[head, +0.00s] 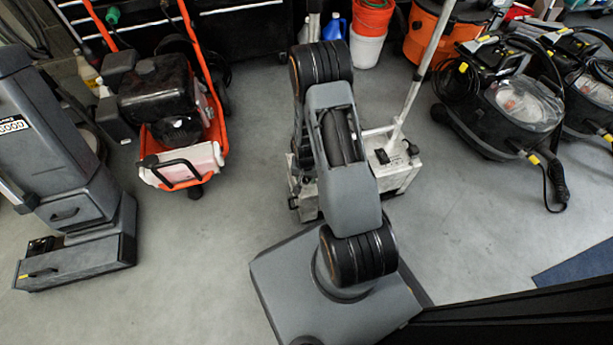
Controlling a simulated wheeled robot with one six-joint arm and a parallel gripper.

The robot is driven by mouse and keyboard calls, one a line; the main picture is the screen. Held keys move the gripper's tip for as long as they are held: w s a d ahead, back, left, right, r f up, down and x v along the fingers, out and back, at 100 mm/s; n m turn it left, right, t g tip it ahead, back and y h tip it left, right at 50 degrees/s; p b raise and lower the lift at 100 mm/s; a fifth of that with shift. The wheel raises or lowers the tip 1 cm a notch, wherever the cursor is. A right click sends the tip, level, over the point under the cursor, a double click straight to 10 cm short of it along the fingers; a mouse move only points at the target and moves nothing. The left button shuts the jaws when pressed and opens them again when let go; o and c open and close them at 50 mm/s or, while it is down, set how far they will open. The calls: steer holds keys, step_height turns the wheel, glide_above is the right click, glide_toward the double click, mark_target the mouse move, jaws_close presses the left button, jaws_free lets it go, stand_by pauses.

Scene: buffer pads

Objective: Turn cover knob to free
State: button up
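No cover knob can be made out for sure in the head view. A low, worn grey-white machine (401,176) with a long pale pole handle (426,70) stands on the floor just behind my arm. Small dark parts sit on its top, too small to tell whether one is a knob. My arm covers its left and middle part. My gripper is not visible; the arm's upper links stand in front of where the far end of the arm would be. I cannot tell whether it touches anything.
A grey upright machine (62,165) stands at left, with an orange-framed engine machine (180,110) beside it. Black wheeled machines (505,100) with hoses stand at right. Buckets (368,35) and a black cabinet (240,35) are behind. Grey floor at right and left centre is clear.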

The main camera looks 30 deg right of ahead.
steer(key=c, duration=0.4)
steer(key=shift+c, duration=0.2)
steer(key=shift+n, duration=0.4)
steer(key=n, duration=0.3)
steer(key=shift+p, duration=0.4)
steer(key=n, duration=0.4)
steer(key=shift+n+p, duration=0.3)
steer(key=shift+p, duration=0.05)
steer(key=n, duration=0.4)
steer(key=shift+n, duration=0.3)
steer(key=n+p, duration=0.1)
steer(key=n, duration=0.3)
steer(key=shift+n, duration=0.6)
